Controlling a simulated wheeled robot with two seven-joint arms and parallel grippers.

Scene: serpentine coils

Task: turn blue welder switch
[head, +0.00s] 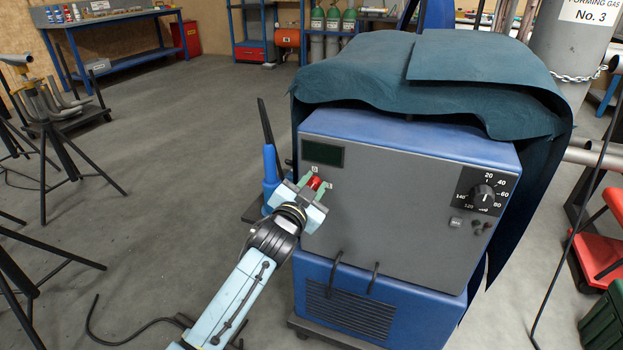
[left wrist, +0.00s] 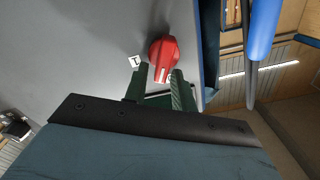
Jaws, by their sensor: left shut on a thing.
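The blue welder (head: 400,195) has a grey front panel and stands on a low base. Its red switch knob (head: 314,183) is at the left of the panel, below a dark display. My left gripper (head: 313,187) reaches it from the lower left, with its green fingers on either side of the knob. In the left wrist view the red knob (left wrist: 163,52) sits at the tips of the green fingers (left wrist: 160,82), which are shut on it. A white mark on the knob points towards the gripper. Small labels sit beside the knob. My right gripper is out of view.
A dark teal cloth (head: 430,80) drapes over the welder's top. A black dial (head: 483,194) is at the panel's right. A blue torch (head: 270,170) hangs at the welder's left side, near my gripper. A grey gas cylinder (head: 572,45) stands behind.

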